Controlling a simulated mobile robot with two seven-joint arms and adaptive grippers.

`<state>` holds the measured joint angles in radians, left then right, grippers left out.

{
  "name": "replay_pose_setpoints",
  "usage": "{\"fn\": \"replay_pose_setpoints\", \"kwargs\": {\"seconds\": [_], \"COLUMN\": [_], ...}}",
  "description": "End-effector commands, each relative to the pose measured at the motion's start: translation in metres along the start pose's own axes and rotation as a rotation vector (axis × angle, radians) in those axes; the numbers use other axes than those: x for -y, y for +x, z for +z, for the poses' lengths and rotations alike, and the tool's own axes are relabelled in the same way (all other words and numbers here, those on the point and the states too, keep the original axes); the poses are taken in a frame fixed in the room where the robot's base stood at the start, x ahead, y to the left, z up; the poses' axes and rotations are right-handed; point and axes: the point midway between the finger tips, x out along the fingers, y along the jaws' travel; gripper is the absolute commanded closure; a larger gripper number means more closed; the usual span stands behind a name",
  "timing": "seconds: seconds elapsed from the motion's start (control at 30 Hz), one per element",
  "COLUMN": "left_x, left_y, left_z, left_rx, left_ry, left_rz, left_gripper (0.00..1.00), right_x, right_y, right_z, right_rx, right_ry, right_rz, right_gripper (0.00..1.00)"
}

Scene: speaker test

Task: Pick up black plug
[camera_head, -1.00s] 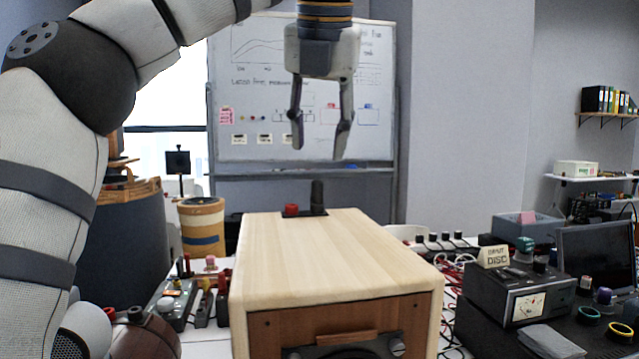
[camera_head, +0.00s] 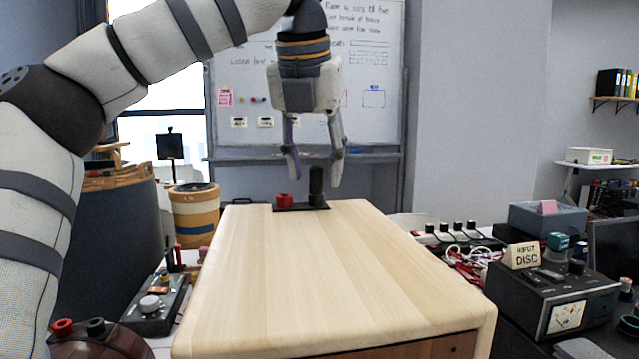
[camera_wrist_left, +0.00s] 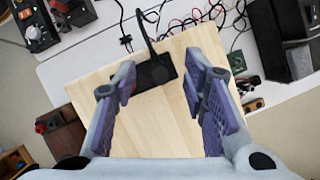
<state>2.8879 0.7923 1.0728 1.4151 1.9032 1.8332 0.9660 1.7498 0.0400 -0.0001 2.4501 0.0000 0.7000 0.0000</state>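The black plug (camera_head: 316,186) stands upright on a small black plate (camera_head: 299,207) at the far edge of the wooden speaker box top (camera_head: 290,265). A short red terminal (camera_head: 284,200) sits beside it on the plate, to its left. My left gripper (camera_head: 315,180) points down above the plate, its fingers open and apart. In the head view the plug's top shows between the fingertips. In the left wrist view the plug (camera_wrist_left: 147,38) stands between the finger lines, towards the top, with no finger touching it. My right gripper is out of view.
A meter box (camera_head: 545,295) with a paper sign stands right of the speaker box, near a red cable bundle (camera_head: 470,262). A grey device with a knob (camera_head: 155,305) is on the left. The speaker box top is otherwise clear.

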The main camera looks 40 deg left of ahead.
Motion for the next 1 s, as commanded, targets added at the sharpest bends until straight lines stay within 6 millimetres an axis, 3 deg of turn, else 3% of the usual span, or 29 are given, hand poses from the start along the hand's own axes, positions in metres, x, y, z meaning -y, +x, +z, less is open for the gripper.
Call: {"fn": "replay_pose_setpoints", "kwargs": {"seconds": [0.1,0.3,0.5,0.83,1.0], "left_x": [0.001,0.000,0.000,0.000,0.000], "left_y": [0.015,0.014,0.013,0.013,-0.008], "left_z": [0.000,0.001,0.001,0.001,0.008], "left_rx": [-0.003,0.001,0.001,0.001,0.006], "left_ry": [0.000,-0.001,-0.001,0.000,-0.003], "left_rz": [0.002,0.000,0.000,0.001,-0.001], "left_gripper": [0.60,0.60,1.00,1.00,1.00], "right_x": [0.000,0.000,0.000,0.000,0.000], "right_y": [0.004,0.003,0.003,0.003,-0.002], "right_z": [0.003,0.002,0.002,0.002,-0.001], "right_rx": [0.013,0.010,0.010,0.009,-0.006], "right_ry": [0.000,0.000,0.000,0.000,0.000], "right_rz": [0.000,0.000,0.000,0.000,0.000], "right_gripper": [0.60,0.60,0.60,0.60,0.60]}}
